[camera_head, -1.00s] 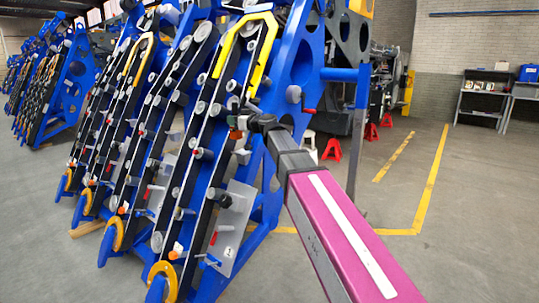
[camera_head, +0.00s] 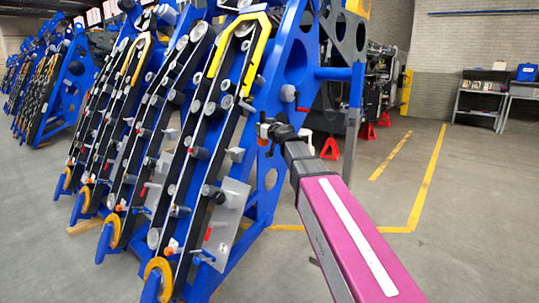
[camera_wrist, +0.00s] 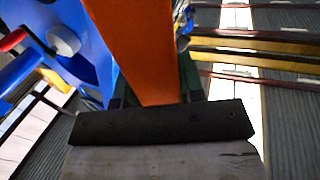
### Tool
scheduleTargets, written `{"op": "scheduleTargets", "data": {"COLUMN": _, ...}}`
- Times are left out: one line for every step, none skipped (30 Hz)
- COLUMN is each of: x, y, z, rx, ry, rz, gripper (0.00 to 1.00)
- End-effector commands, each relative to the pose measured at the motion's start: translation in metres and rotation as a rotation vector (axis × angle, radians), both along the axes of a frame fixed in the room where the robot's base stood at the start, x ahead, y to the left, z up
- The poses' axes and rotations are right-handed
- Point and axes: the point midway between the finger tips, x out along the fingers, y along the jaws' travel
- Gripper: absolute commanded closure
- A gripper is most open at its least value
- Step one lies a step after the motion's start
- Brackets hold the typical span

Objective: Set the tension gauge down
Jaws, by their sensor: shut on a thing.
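My gripper (camera_head: 268,131) is at the end of my pink arm, in front of the blue frame of the nearest harvester chassis (camera_head: 283,80). It is shut on an orange object, which I take to be the tension gauge (camera_head: 263,142). In the wrist view the gauge is a broad orange bar (camera_wrist: 142,45) rising from behind the dark gripper edge. Its lower end and the fingertips are hidden there. In the head view the gauge is small, and its face cannot be read. It appears held in the air to the right of the belts.
Several blue chassis with belts and pulleys stand in a row at left. Red stands (camera_head: 330,148) are behind my arm. A grey shelf (camera_head: 480,97) and a table with a blue box (camera_head: 527,72) stand at the back right. Floor with yellow lines (camera_head: 430,185) is clear at right.

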Motion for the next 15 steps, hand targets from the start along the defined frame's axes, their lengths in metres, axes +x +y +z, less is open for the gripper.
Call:
{"op": "scheduleTargets", "data": {"x": 0.001, "y": -0.016, "z": -0.004, "rx": 0.000, "ry": 0.000, "rz": -0.044, "gripper": 0.98}}
{"op": "scheduleTargets", "data": {"x": 0.003, "y": -0.026, "z": -0.006, "rx": -0.001, "ry": -0.001, "rz": -0.073, "gripper": 0.98}}
{"op": "scheduleTargets", "data": {"x": 0.005, "y": -0.040, "z": -0.009, "rx": -0.001, "ry": -0.001, "rz": -0.114, "gripper": 0.98}}
{"op": "scheduleTargets", "data": {"x": 0.006, "y": -0.051, "z": -0.011, "rx": -0.001, "ry": -0.001, "rz": -0.147, "gripper": 0.98}}
{"op": "scheduleTargets", "data": {"x": 0.008, "y": -0.063, "z": -0.013, "rx": -0.001, "ry": -0.001, "rz": -0.180, "gripper": 0.98}}
{"op": "scheduleTargets", "data": {"x": 0.009, "y": -0.077, "z": -0.014, "rx": -0.001, "ry": -0.002, "rz": -0.219, "gripper": 0.98}}
{"op": "scheduleTargets", "data": {"x": 0.010, "y": -0.086, "z": -0.015, "rx": -0.001, "ry": -0.001, "rz": -0.243, "gripper": 0.98}}
{"op": "scheduleTargets", "data": {"x": 0.010, "y": -0.094, "z": -0.016, "rx": 0.000, "ry": -0.002, "rz": -0.267, "gripper": 0.98}}
{"op": "scheduleTargets", "data": {"x": 0.011, "y": -0.103, "z": -0.016, "rx": -0.001, "ry": -0.002, "rz": -0.293, "gripper": 0.98}}
{"op": "scheduleTargets", "data": {"x": 0.011, "y": -0.111, "z": -0.016, "rx": -0.001, "ry": -0.002, "rz": -0.312, "gripper": 0.98}}
{"op": "scheduleTargets", "data": {"x": 0.011, "y": -0.117, "z": -0.017, "rx": -0.001, "ry": -0.002, "rz": -0.330, "gripper": 0.98}}
{"op": "scheduleTargets", "data": {"x": 0.011, "y": -0.126, "z": -0.017, "rx": -0.001, "ry": -0.002, "rz": -0.351, "gripper": 0.98}}
{"op": "scheduleTargets", "data": {"x": 0.011, "y": -0.132, "z": -0.017, "rx": -0.001, "ry": -0.003, "rz": -0.367, "gripper": 0.98}}
{"op": "scheduleTargets", "data": {"x": 0.011, "y": -0.137, "z": -0.017, "rx": -0.001, "ry": -0.003, "rz": -0.380, "gripper": 0.98}}
{"op": "scheduleTargets", "data": {"x": 0.010, "y": -0.144, "z": -0.017, "rx": -0.002, "ry": -0.003, "rz": -0.398, "gripper": 0.98}}
